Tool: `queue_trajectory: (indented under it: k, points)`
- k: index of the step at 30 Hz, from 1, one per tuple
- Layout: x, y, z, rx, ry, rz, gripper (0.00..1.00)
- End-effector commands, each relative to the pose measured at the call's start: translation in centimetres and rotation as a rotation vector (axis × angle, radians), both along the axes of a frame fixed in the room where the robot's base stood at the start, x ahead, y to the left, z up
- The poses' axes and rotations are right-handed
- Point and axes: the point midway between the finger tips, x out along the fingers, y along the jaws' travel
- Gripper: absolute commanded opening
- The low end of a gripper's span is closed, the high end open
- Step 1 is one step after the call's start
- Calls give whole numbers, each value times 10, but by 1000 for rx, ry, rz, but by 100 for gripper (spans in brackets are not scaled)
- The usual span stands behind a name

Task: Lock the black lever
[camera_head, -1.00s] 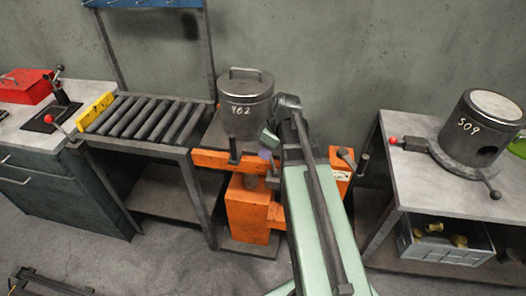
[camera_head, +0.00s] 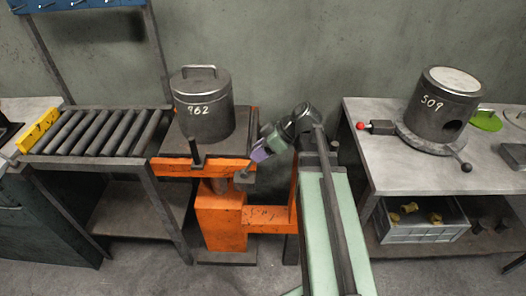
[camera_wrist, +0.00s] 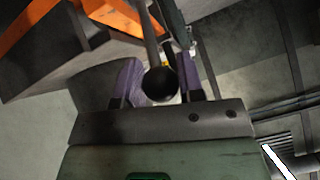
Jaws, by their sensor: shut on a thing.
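My gripper (camera_head: 258,152), with purple fingers, is at the right front of the orange press stand (camera_head: 220,218). In the wrist view, a black lever (camera_wrist: 150,40) with a round ball knob (camera_wrist: 160,83) lies between the purple fingers, which are shut on it. The ball faces the wrist camera. In the head view I cannot make out the held lever clearly around the fingers. A dark cylinder marked 962 (camera_head: 203,112), with a lid handle, stands on the press stand. A short dark post (camera_head: 196,152) stands at its front edge.
A roller table (camera_head: 95,132) with a yellow end bar (camera_head: 37,131) adjoins on the left. On the right, a bench (camera_head: 385,178) carries a cylinder marked 509 (camera_head: 442,103) and a red-knobbed handle (camera_head: 362,126). A grey crate (camera_head: 420,225) sits below it.

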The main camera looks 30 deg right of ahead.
Motion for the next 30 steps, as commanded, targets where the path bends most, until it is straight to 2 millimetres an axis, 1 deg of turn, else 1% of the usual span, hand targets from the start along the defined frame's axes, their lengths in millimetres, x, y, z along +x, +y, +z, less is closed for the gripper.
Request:
queue_trajectory:
  k: [6,20,21,23,24,26,30]
  points:
    - [0,-1,-4,-3,3,-1,0]
    - [0,-1,-5,-5,3,-2,0]
    - [0,-1,-5,-5,3,-2,37]
    - [0,-1,-4,-4,3,-2,46]
    - [0,-1,-4,-4,3,-2,52]
    - [0,-1,-4,-4,3,-2,60]
    - [0,-1,-4,-3,2,-2,60]
